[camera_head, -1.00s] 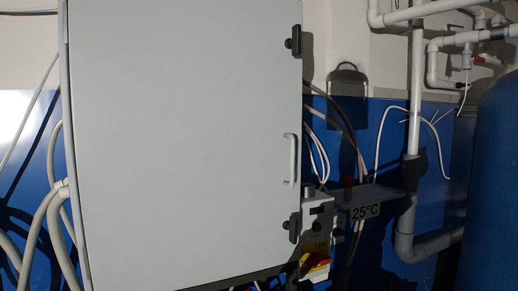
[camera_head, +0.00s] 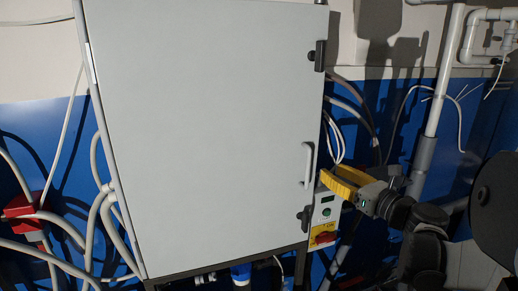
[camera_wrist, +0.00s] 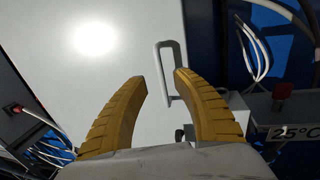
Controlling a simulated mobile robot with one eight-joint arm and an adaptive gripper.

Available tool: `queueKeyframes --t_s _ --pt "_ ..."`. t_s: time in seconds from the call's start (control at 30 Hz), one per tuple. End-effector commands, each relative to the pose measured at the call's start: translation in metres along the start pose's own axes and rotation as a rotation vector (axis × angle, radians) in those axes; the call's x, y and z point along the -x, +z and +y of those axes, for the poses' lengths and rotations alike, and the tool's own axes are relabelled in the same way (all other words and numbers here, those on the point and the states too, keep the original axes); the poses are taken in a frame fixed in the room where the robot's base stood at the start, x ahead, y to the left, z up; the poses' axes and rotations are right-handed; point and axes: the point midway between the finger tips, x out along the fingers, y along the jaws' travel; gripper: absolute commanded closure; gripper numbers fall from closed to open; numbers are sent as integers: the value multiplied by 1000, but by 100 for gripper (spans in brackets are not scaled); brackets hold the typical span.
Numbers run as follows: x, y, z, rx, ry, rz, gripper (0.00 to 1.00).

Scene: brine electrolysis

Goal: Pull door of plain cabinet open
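The plain cabinet (camera_head: 205,130) has a light grey door that fills the middle of the head view, and it looks shut. Its pale handle (camera_head: 308,164) is an upright bar near the door's right edge, between two black latches (camera_head: 317,56). My gripper (camera_head: 337,180) has yellow fingers and is just right of and below the handle in the head view. In the wrist view my gripper (camera_wrist: 159,82) is open with nothing between its fingers. The handle (camera_wrist: 167,72) shows beyond the fingertips, nearer the right finger, and appears apart from them.
A control box (camera_head: 325,215) with a red and yellow switch is below right of the handle, close to my gripper. White pipes (camera_head: 440,90) and loose cables (camera_head: 345,125) run along the wall at right. Hoses (camera_head: 100,205) and a red box (camera_head: 20,208) are at left.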

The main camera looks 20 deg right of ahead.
Motion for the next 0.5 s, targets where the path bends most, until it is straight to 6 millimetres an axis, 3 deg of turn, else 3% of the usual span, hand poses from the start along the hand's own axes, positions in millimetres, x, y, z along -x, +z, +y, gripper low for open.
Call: queueKeyframes --t_s 0.3,0.5 --pt "-63 -1 2 4 6 2 66" --pt "-91 -1 2 5 5 3 66"
